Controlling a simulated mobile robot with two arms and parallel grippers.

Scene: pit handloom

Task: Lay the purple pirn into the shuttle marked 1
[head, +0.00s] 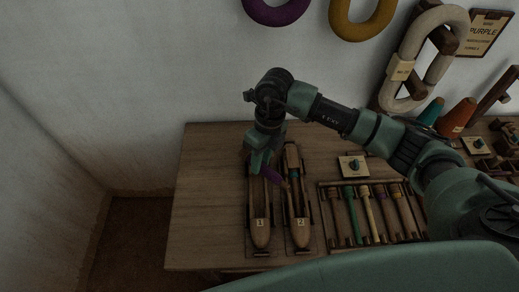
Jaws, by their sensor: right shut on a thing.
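The shuttle marked 1 (260,213) lies lengthwise on the wooden table, its far end hidden under my right gripper. My right gripper (261,168) points down over the far part of this shuttle and is shut on the purple pirn (272,174). The pirn slants across to the right, its near end toward the shuttle marked 2 (300,232). I cannot tell whether the pirn touches either shuttle. My left gripper is out of view.
A rack (322,222) with several pirns in green, yellow and other colours is right of the shuttles. Cones, one orange (458,117), stand at the back right. The table's left part is clear.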

